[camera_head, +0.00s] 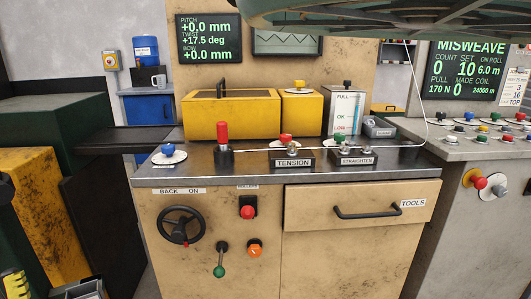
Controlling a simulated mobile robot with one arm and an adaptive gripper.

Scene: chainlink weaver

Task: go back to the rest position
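My gripper is not in view in the head camera view, and no part that I can be sure is my arm shows. In front stands a tan machine cabinet (235,270) with a grey metal top (225,174). On the top are a red-handled lever (222,135), a blue knob (168,150), a red knob (286,139) by the TENSION label (293,162), and a green knob (338,140) by the STRAIGHTER label (357,161). Nothing visible is being held.
The cabinet front has a black handwheel (181,225), a red button (248,211), an orange knob (254,250), a green-tipped lever (219,270) and a closed TOOLS drawer (360,205). A grey console (460,230) stands right. A dark green structure (390,20) overhangs the top right.

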